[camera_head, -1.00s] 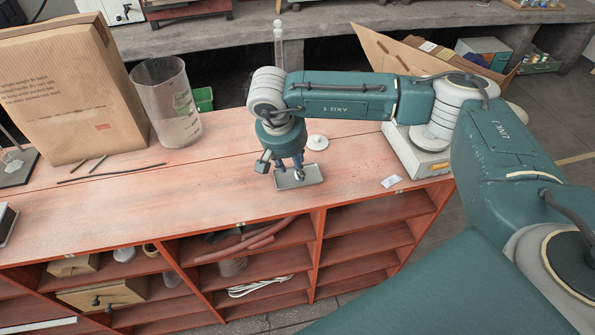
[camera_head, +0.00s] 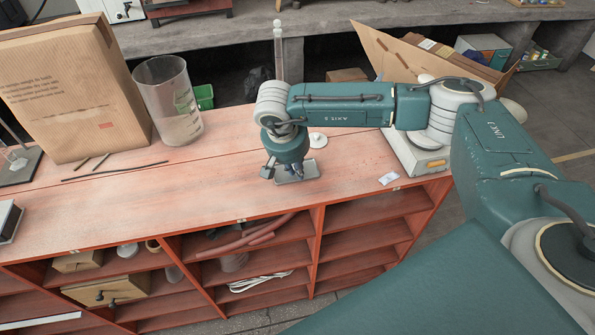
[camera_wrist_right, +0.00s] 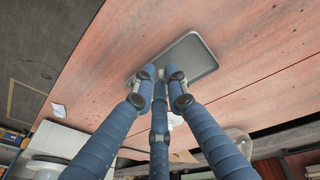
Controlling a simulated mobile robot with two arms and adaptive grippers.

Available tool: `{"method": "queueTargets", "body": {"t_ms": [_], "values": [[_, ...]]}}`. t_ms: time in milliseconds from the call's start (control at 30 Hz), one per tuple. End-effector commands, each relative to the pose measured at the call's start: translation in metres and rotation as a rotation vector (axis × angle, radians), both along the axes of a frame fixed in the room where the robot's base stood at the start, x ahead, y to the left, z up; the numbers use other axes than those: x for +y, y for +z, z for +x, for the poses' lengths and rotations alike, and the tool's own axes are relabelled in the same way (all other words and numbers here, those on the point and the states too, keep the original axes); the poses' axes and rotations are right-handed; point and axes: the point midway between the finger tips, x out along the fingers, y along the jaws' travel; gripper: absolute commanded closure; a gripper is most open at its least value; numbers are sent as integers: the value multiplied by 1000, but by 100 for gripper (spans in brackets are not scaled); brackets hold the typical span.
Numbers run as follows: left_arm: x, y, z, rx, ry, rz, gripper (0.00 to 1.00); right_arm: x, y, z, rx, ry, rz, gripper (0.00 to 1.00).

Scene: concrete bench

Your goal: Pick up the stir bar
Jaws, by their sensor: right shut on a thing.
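A small shallow grey tray (camera_head: 312,174) lies on the red bench top near its front edge. It also shows in the right wrist view (camera_wrist_right: 200,62). My right gripper (camera_head: 296,174) points down at the tray, with its fingertips low over it. In the right wrist view its blue fingers (camera_wrist_right: 160,77) come together at the tray's near side. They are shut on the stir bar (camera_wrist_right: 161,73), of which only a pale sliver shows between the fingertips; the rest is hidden. My left gripper is not in view.
A white round disc (camera_head: 318,140) lies behind the tray. A balance-like device (camera_head: 418,158) and a paper slip (camera_head: 388,178) are to the right. A large beaker (camera_head: 170,105), paper bag (camera_head: 75,95) and thin rods (camera_head: 115,172) stand or lie left. The bench's front middle is clear.

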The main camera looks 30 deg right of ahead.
Motion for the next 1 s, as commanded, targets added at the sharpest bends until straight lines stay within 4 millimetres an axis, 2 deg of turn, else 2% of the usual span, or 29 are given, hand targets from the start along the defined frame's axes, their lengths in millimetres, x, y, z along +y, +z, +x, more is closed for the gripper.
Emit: {"method": "queueTargets", "body": {"t_ms": [33, 167, 367, 467, 800, 1000], "values": [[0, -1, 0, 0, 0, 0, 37, 0, -5, -1, 3, 1, 1, 97], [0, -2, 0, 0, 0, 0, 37, 0, -2, 0, 0, 0, 1, 97], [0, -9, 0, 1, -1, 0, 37, 0, 20, 1, -3, 0, 1, 100], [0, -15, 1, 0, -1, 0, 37, 0, 41, 2, -6, 0, 3, 100], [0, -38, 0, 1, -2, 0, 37, 1, 139, 1, -8, 0, 2, 100], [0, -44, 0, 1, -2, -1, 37, 1, 179, 0, -4, 1, 1, 100]]}}
